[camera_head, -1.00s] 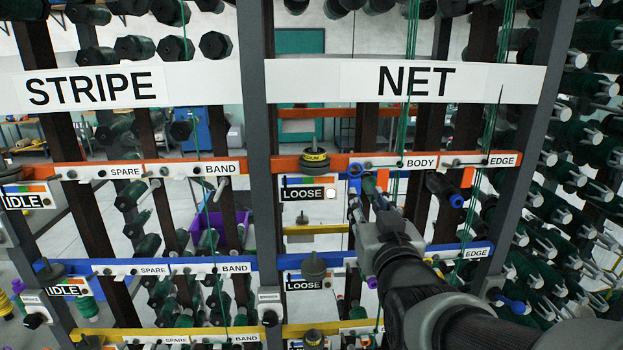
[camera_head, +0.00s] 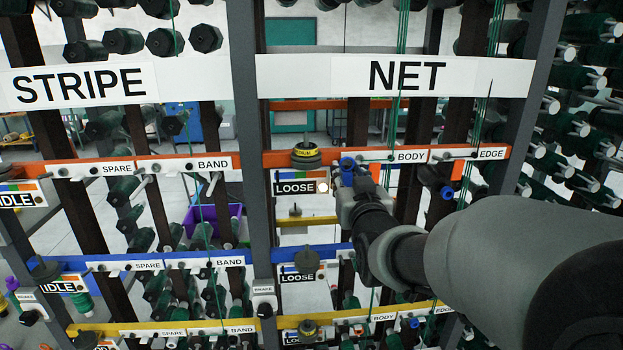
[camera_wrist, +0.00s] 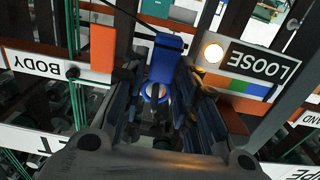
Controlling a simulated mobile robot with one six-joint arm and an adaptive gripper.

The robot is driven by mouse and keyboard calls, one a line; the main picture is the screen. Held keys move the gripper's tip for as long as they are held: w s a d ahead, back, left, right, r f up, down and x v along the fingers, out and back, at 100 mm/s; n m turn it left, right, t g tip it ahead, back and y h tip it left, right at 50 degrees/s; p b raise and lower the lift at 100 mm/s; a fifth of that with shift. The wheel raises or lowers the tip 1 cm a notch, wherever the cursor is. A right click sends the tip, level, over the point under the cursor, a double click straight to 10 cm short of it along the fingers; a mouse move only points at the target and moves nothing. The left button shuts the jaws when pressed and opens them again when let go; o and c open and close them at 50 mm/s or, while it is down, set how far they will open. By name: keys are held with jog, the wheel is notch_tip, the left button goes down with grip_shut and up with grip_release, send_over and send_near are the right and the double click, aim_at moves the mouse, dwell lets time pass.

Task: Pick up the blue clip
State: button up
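The blue clip (camera_head: 347,167) is on the orange rail, just right of the top LOOSE sign. It also shows in the wrist view (camera_wrist: 165,58) as a blue block with a round, ringed part below it. My gripper (camera_head: 354,183) is right at the clip in the head view, covering part of it. In the wrist view, my gripper's two dark fingers (camera_wrist: 162,88) stand apart, one on each side of the clip. A gap shows between the fingers and the clip; I cannot tell whether either finger touches it.
The orange rail (camera_head: 280,159) carries a dark weight (camera_head: 306,157) left of the clip. The LOOSE sign (camera_head: 296,188) has a lit white lamp beside it. Green cords hang near the BODY label (camera_head: 411,157). Another blue piece (camera_head: 447,192) sits under EDGE. Grey uprights flank the bay.

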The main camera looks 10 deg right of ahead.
jog(key=c, duration=0.4)
jog(key=shift+r, duration=0.1)
jog(key=shift+c, duration=0.2)
jog(key=shift+r, duration=0.25)
jog(key=s+r+b, duration=0.1)
jog(key=s+b, duration=0.4)
jog(key=s, duration=1.3)
jog(key=shift+s, duration=0.1)
jog(key=s+b, duration=0.2)
jog(key=s, duration=0.5)
jog(key=shift+s+b, duration=0.4)
